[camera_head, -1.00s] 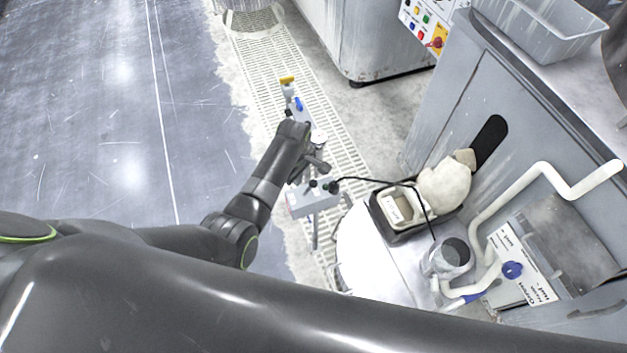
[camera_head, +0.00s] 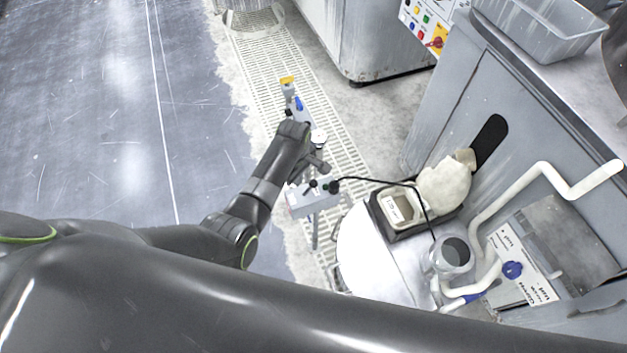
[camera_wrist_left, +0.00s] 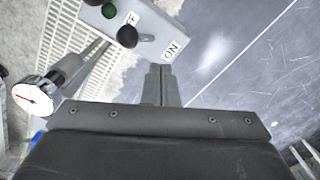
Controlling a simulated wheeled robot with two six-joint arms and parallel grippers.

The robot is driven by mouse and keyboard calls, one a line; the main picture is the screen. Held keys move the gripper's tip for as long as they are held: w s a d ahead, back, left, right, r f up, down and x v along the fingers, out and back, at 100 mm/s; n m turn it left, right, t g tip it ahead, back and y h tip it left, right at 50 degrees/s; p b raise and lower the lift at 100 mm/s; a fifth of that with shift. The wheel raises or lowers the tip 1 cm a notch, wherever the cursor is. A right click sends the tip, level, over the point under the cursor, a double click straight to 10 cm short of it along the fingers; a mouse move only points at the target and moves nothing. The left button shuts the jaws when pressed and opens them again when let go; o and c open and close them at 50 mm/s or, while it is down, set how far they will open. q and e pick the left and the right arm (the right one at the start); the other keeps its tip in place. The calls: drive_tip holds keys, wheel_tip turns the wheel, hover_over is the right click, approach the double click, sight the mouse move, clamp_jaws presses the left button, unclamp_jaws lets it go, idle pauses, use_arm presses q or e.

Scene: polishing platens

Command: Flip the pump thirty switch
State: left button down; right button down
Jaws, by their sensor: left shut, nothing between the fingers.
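A grey switch box (camera_head: 316,199) stands on a post over the floor grating in the head view. In the left wrist view the box (camera_wrist_left: 145,30) shows an ON label, a partly hidden OFF label, a green round part (camera_wrist_left: 109,11) and a dark knob (camera_wrist_left: 93,2). Whether a pump number is written on it cannot be read. My left gripper (camera_head: 322,167) is beside the box, just beyond it in the head view. In the wrist view its fingers (camera_wrist_left: 161,72) are shut and empty, their tips close to the ON end; contact is unclear. My right gripper is out of view.
A round gauge (camera_wrist_left: 38,95) is left of my fingers in the wrist view. A black-framed tray (camera_head: 402,236), a black cable and white pipes (camera_head: 545,172) lie right of the box. A yellow-topped post (camera_head: 287,82) stands behind. Open floor (camera_head: 100,130) is at left.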

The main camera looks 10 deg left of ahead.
use_arm(q)
drive_tip(key=shift+f+b, duration=0.35)
drive_tip(key=shift+f, duration=0.2)
drive_tip(key=shift+f+b, duration=1.3)
drive_tip(key=shift+f, duration=0.6)
idle(0.8)
idle(0.3)
wheel_tip(320, 180, up, 7)
drive_tip(key=p, duration=0.7)
drive_tip(key=shift+p, duration=0.4)
